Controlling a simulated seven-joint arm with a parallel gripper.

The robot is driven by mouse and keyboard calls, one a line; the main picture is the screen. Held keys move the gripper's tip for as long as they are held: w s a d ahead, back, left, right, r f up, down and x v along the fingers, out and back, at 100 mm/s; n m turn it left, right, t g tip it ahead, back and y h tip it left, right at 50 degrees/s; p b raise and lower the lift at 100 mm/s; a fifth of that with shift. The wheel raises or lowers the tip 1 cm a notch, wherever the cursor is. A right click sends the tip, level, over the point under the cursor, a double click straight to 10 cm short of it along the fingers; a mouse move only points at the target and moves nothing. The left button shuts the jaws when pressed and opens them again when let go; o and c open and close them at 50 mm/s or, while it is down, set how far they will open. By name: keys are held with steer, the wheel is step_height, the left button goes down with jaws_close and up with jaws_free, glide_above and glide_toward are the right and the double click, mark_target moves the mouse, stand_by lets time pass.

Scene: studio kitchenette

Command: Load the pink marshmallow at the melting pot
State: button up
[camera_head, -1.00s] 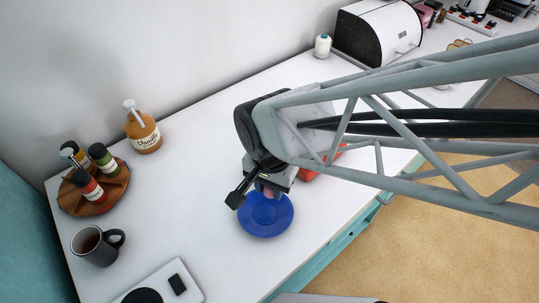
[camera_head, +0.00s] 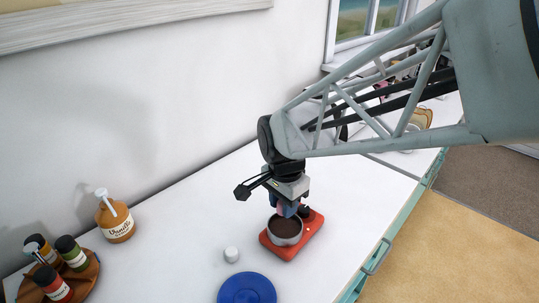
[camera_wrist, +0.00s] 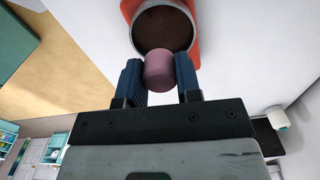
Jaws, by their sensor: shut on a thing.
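The pink marshmallow (camera_wrist: 159,71) is a small cylinder held between the two blue fingers of my gripper (camera_wrist: 159,76) in the wrist view. In the head view my gripper (camera_head: 290,209) points down just above the melting pot (camera_head: 286,230), with a bit of pink showing between its fingers. The pot is a round grey vessel with dark brown contents on a red base (camera_head: 305,243). In the wrist view the marshmallow overlaps the near rim of the pot (camera_wrist: 139,45). I cannot tell whether it touches the rim.
A blue plate (camera_head: 247,289) lies empty at the bottom of the head view. A small white cylinder (camera_head: 231,255) stands between it and the pot. A vanilla bottle (camera_head: 117,221) and a wooden spice holder (camera_head: 85,280) stand to the left.

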mark_target(285, 228)
steer(key=shift+w+d+r, duration=0.15)
steer(key=shift+w+d, duration=0.2)
steer(key=shift+w, duration=0.05)
stand_by(0.4)
steer(key=shift+f, duration=3)
steer(key=shift+f, duration=0.65)
stand_by(0.7)
steer(key=shift+r, duration=0.15)
steer(key=shift+r, duration=3.45)
steer(key=shift+w, duration=0.1)
